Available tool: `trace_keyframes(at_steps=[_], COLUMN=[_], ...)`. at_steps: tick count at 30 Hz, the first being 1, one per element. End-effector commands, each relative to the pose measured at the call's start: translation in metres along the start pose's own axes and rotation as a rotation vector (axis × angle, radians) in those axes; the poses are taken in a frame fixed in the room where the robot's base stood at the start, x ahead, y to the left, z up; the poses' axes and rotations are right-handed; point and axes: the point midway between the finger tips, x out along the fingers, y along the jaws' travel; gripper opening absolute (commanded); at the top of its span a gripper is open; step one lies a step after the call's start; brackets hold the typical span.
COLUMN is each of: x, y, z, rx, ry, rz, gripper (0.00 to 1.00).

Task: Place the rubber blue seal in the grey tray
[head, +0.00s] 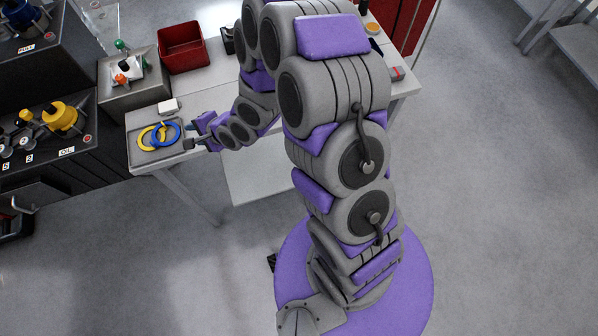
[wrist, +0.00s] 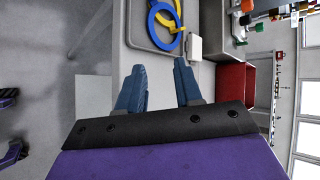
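The blue seal (head: 163,146) is a ring lying in the grey tray (head: 142,157), overlapping a yellow ring (head: 143,143). In the wrist view the blue seal (wrist: 151,28) lies partly over the yellow ring (wrist: 177,27), within the rim of the tray (wrist: 131,28). My gripper (head: 190,134) is just right of the tray in the head view. In the wrist view my gripper (wrist: 158,66) has its two blue fingers apart, with nothing between them. The seal is beyond the fingertips, apart from them.
A small white block (head: 168,106) sits beside the tray. A red bin (head: 183,48) stands farther back on the grey table (head: 215,82). A box with coloured parts (head: 134,83) and a dark rack with a yellow part (head: 62,118) stand to the left. The floor in front is clear.

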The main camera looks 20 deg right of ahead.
Motion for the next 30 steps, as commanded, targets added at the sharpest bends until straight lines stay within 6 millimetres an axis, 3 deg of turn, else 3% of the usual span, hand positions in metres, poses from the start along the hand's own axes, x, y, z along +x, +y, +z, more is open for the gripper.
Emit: trace_keyframes(at_steps=[1, 5, 9, 16, 23, 27, 30], x=[-0.015, -0.054, -0.106, -0.205, -0.311, -0.368, -0.401], y=[-0.008, -0.008, -0.007, 0.006, 0.032, 0.055, 0.070], z=[-0.008, -0.029, -0.047, -0.057, -0.035, -0.006, 0.016], rx=[-0.088, -0.293, -0.485, -0.719, -0.873, -0.935, -0.970], ry=[0.039, 0.123, 0.185, 0.194, 0.072, -0.067, -0.168], rz=[0.036, 0.181, 0.346, 0.631, 0.880, 0.987, 1.032], gripper=[0.35, 0.35, 0.35, 0.35, 0.35, 0.35, 0.35])
